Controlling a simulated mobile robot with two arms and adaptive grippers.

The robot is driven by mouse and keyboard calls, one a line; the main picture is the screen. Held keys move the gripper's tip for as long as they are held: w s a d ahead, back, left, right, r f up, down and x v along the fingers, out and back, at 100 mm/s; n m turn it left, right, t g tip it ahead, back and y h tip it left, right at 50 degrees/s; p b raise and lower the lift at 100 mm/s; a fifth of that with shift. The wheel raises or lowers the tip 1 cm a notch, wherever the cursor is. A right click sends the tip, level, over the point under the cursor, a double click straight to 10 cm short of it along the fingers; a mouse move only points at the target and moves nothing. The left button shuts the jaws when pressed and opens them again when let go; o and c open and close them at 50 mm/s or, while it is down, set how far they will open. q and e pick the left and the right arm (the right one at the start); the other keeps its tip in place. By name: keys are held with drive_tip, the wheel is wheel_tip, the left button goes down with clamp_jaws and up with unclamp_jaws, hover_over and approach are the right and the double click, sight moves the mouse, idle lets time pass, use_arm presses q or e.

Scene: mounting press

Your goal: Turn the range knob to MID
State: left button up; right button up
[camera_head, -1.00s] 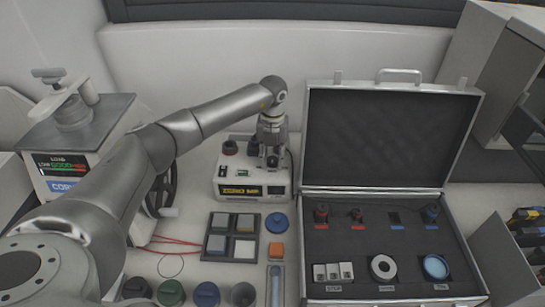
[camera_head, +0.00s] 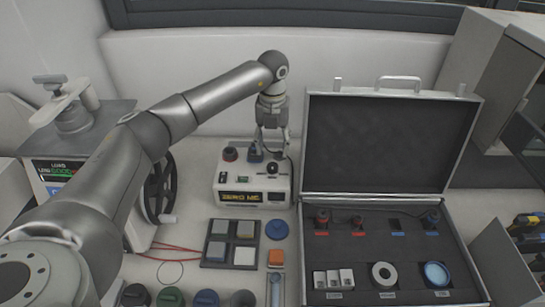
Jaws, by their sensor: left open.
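A white instrument box (camera_head: 226,178) with a yellow-lettered display (camera_head: 240,198) stands at the back centre. My left gripper (camera_head: 272,143) is open and empty, fingers down, just above and behind the box top, apart from the black knob. My right gripper is not in view.
An open case (camera_head: 384,270) with dark foam and several parts stands at the right. A tray with blocks (camera_head: 231,243), a blue disc (camera_head: 277,228) and an orange block (camera_head: 276,257) lie in front of the box. A press with a handwheel (camera_head: 160,188) stands at the left.

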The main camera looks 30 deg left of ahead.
use_arm(q)
wheel_tip(320, 180, up, 4)
drive_tip(key=shift+r, duration=0.2)
idle(0.4)
